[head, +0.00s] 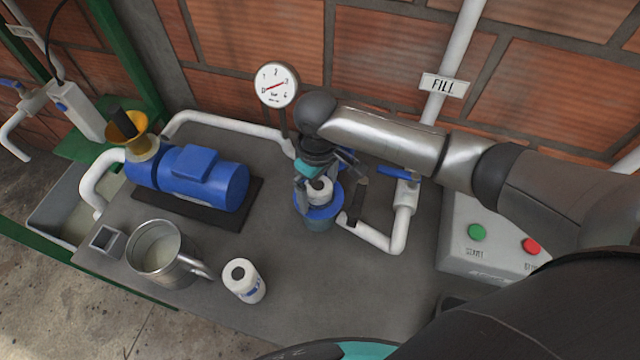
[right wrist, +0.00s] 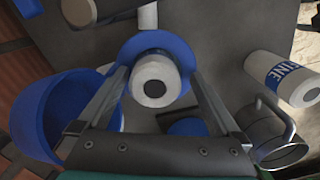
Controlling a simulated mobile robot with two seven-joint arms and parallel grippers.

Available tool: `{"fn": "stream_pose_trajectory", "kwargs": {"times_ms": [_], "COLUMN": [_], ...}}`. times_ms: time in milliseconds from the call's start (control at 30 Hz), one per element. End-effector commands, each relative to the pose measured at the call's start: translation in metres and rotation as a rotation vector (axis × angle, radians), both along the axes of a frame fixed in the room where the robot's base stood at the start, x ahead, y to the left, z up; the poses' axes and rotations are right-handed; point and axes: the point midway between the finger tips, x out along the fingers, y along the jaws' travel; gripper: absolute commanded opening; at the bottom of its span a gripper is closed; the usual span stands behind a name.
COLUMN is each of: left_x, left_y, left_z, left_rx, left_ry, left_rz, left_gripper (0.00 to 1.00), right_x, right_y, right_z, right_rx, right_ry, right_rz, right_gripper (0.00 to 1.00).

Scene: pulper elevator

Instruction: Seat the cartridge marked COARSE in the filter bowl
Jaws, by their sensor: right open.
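The filter bowl (head: 318,222), blue with a wide rim, stands upright on the bench; its rim also shows in the right wrist view (right wrist: 133,55). A white cartridge with a dark centre hole (head: 320,190) stands upright in it, its top above the rim; it also shows in the right wrist view (right wrist: 158,92). No marking on it is readable. My right gripper (head: 318,184) is open, its fingers on either side of this cartridge. A second white cartridge (head: 243,281) stands on the bench, marked FINE in the right wrist view (right wrist: 283,79). My left gripper is out of view.
A metal jug (head: 160,250) and a blue pump motor (head: 205,178) are left of the bowl. White pipes with a blue-handled valve (head: 398,174) stand close on its right. A button box (head: 490,240) is further right. The bench front is clear.

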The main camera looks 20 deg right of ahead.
Motion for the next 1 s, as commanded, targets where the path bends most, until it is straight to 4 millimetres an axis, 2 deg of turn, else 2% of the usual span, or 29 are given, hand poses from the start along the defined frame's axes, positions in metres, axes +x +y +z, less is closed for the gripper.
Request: {"fn": "stream_pose_trajectory", "kwargs": {"times_ms": [33, 300, 500, 667, 1000], "left_x": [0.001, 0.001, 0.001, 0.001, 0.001], "left_y": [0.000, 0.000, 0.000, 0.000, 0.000], "left_z": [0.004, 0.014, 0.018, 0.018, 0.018], "left_rx": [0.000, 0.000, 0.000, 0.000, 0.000], "left_ry": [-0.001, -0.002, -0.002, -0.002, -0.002], "left_rz": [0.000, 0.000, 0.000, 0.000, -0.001], "left_gripper": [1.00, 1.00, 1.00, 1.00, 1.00], "right_x": [0.003, 0.006, 0.006, 0.005, 0.005], "right_y": [0.000, -0.002, -0.002, -0.003, -0.003], "right_z": [0.015, 0.078, 0.108, 0.117, 0.117], "right_rx": [0.002, 0.000, -0.001, -0.002, -0.003], "right_ry": [-0.008, -0.014, -0.013, -0.012, -0.012], "right_rz": [-0.001, -0.001, -0.003, -0.003, -0.003], "right_gripper": [1.00, 1.00, 1.00, 1.00, 1.00]}}
